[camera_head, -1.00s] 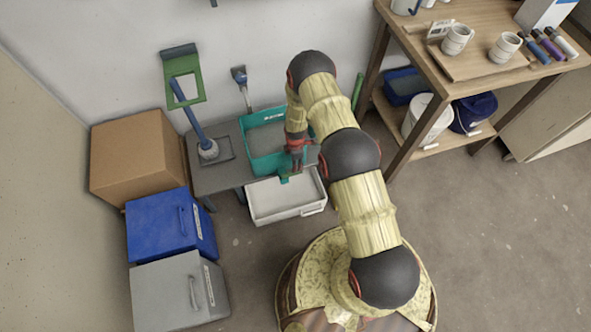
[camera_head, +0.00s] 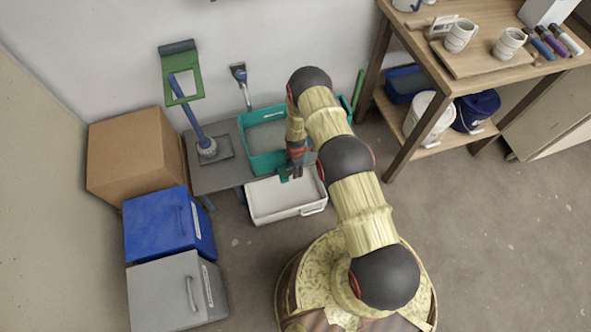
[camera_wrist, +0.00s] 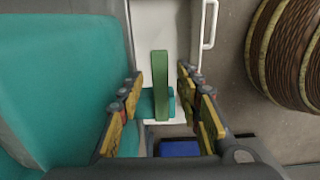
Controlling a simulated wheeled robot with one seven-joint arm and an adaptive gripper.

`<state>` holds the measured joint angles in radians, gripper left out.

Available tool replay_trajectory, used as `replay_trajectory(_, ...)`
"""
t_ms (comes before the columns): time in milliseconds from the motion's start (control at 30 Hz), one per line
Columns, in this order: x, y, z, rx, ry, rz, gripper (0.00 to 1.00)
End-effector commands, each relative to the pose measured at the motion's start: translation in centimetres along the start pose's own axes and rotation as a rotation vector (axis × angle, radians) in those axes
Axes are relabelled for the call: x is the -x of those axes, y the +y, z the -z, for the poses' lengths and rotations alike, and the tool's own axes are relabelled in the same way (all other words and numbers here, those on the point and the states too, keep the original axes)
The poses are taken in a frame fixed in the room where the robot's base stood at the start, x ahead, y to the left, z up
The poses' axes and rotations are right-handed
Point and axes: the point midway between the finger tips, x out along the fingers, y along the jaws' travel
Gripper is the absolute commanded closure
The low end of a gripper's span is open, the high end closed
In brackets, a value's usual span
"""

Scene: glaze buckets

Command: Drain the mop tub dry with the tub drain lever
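The teal mop tub (camera_head: 257,168) stands on a grey bench, with a greyish surface inside it. Its green drain lever (camera_head: 284,174) sticks out at the front. In the wrist view the tub's teal wall (camera_wrist: 60,80) fills the left, and the green lever (camera_wrist: 160,85) stands on a teal spout. My gripper (camera_wrist: 160,78) is open, with one finger on each side of the lever and gaps between. In the head view my gripper (camera_head: 297,171) is at the tub's front right. A white basin (camera_head: 287,213) lies below the spout.
A blue box (camera_head: 150,225), a grey box (camera_head: 160,290) and a cardboard box (camera_head: 130,155) stand at the left. A wooden shelf unit (camera_head: 480,75) is at the right. The floor at the right is clear.

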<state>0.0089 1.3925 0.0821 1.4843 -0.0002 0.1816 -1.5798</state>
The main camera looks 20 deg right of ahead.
Motion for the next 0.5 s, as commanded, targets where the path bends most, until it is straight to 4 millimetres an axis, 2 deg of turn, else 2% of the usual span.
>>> replay_trajectory(500, 0.00, -0.06, 0.00, 0.000, 0.000, 0.001, 0.92)
